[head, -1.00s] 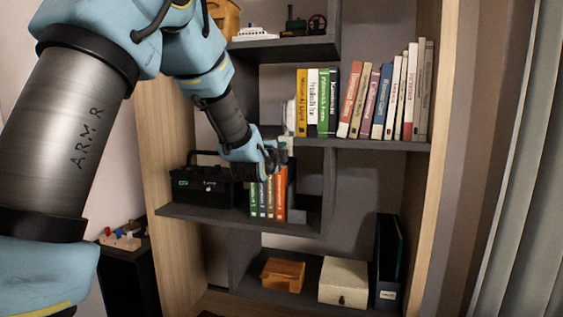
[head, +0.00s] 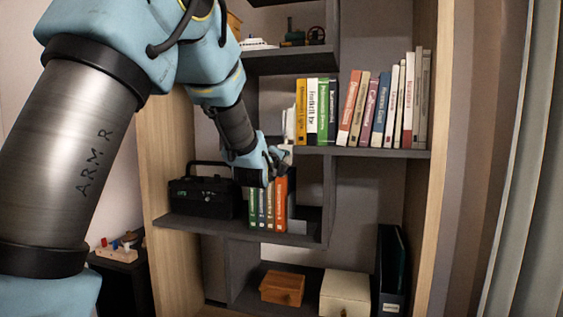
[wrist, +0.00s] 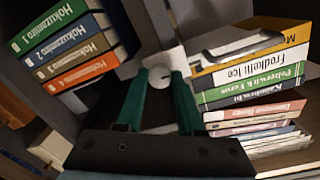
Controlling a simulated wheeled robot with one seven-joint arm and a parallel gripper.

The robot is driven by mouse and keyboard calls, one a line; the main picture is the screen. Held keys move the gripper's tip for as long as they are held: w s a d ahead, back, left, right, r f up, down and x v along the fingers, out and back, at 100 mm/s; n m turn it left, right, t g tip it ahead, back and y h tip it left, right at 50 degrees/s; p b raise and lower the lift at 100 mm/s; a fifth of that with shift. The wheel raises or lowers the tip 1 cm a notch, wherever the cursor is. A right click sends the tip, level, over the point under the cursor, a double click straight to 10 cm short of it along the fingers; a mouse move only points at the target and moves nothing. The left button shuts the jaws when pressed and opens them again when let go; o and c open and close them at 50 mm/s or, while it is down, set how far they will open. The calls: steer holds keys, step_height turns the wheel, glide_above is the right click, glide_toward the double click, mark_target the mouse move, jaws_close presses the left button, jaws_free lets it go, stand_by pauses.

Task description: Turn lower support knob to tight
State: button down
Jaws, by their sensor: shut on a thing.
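The lower support knob (wrist: 159,78) is a small pale, rounded piece on a whitish block under the shelf edge, in the middle of the wrist view. My gripper (wrist: 162,82) has its two green fingers on either side of it, shut on it. The fingers hide its sides, and I see no mark that tells tight from loose. In the head view, my gripper (head: 282,160) is at the left end of the middle shelf (head: 350,152), just above the numbered books. The knob cannot be made out clearly there.
Numbered books (head: 280,205) stand below my gripper, beside a black box with a handle (head: 203,197). A row of books (head: 363,105) stands on the middle shelf, close to the right of my gripper. A wooden box (head: 282,287) and a cream box (head: 345,293) sit on the bottom shelf.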

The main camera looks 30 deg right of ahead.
stand_by(0.3)
steer(key=c, duration=0.5)
jaws_free()
steer(key=v, duration=1)
steer(key=shift+s+a, duration=0.25)
steer(key=shift+a, duration=0.05)
